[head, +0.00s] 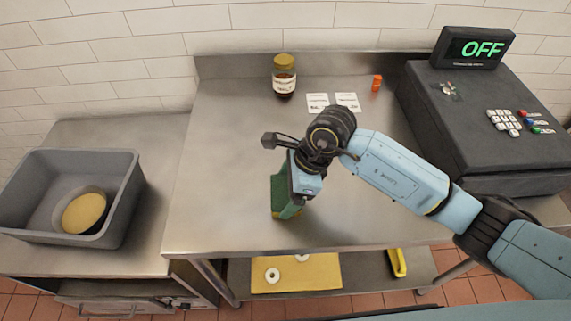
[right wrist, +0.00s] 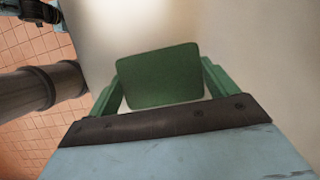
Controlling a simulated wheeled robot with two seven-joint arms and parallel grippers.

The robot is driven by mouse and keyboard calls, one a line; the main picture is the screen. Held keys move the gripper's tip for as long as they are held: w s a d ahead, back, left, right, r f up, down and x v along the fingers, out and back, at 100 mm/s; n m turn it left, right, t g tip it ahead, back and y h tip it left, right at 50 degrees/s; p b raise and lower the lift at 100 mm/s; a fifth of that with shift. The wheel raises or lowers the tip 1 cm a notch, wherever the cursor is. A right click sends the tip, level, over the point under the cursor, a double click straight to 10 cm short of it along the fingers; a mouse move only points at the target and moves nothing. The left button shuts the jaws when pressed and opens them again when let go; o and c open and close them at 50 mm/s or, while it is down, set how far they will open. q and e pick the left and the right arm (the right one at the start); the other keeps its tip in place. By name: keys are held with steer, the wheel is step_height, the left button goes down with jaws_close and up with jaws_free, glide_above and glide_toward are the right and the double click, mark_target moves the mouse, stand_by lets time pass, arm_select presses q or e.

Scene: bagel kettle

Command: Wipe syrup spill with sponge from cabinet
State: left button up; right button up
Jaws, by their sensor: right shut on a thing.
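My right gripper (head: 288,206) points down over the front middle of the steel counter (head: 225,190). It is shut on a green block, which I take to be the sponge (right wrist: 160,76). In the right wrist view the block sits between the two green fingers, its flat face toward the camera. In the head view the fingers and arm largely hide it, and I cannot tell whether it touches the counter. A jar with a yellow lid and dark contents (head: 284,78) stands upright at the back. I cannot make out a syrup spill on the visible counter. My left gripper is not in view.
A black cash register (head: 480,130) stands at the right. Two white cards (head: 332,102) and a small orange item (head: 377,83) lie at the back. A grey bin (head: 120,195) holds a round yellowish thing. A yellow board (head: 300,282) with white rings is on the lower shelf. The counter's left half is clear.

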step_height(320, 180, up, 2)
steer(key=shift+r, duration=0.2)
steer(key=shift+d+r+p, duration=0.15)
steer(key=shift+r+p, duration=1.75)
steer(key=shift+r, duration=0.85)
